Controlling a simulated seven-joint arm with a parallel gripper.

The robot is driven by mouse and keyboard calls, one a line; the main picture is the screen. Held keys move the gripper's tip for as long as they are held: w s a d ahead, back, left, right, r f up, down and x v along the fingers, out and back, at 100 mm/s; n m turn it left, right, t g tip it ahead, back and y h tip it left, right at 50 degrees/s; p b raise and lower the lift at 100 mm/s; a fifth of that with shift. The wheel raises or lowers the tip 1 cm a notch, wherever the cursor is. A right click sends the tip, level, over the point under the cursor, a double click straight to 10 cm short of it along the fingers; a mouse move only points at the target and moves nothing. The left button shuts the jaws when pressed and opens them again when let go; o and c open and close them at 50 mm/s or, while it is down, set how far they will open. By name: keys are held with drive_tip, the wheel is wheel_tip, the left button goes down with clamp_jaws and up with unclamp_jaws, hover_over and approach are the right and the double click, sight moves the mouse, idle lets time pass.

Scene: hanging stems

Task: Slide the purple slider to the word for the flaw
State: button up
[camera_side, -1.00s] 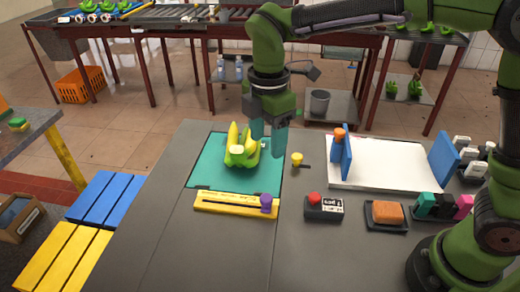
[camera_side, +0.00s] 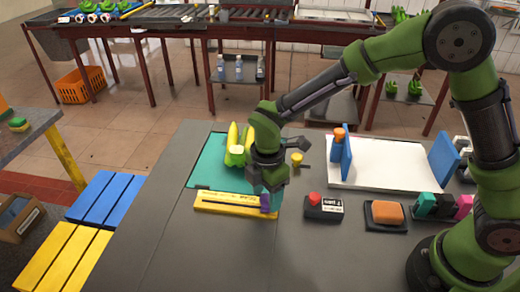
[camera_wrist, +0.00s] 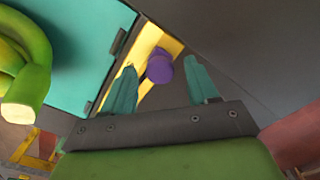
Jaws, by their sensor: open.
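The purple slider (camera_side: 265,203) sits at the right end of the yellow bar (camera_side: 225,205), which has a dark slot along it. My gripper (camera_side: 266,197) is low over that right end. In the wrist view the open fingers (camera_wrist: 160,90) stand either side of the purple slider (camera_wrist: 160,68), with a gap to it on the right. The yellow bar (camera_wrist: 150,38) runs behind it. I cannot read any words on the bar. A bunch of green-yellow bananas (camera_side: 238,150) lies on the teal mat (camera_side: 207,172), partly hidden by my gripper; it also shows in the wrist view (camera_wrist: 25,75).
Right of the bar are a black box with a red button (camera_side: 315,203), an orange block on a dark tray (camera_side: 386,213) and a white board (camera_side: 385,165) with blue uprights. A yellow knob (camera_side: 297,159) stands behind. The grey table before the bar is clear.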

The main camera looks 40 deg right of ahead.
drive_tip(key=shift+f, duration=0.15)
clamp_jaws()
idle(0.4)
drive_tip(key=w+a, duration=0.7)
drive_tip(key=shift+w, duration=0.1)
unclamp_jaws()
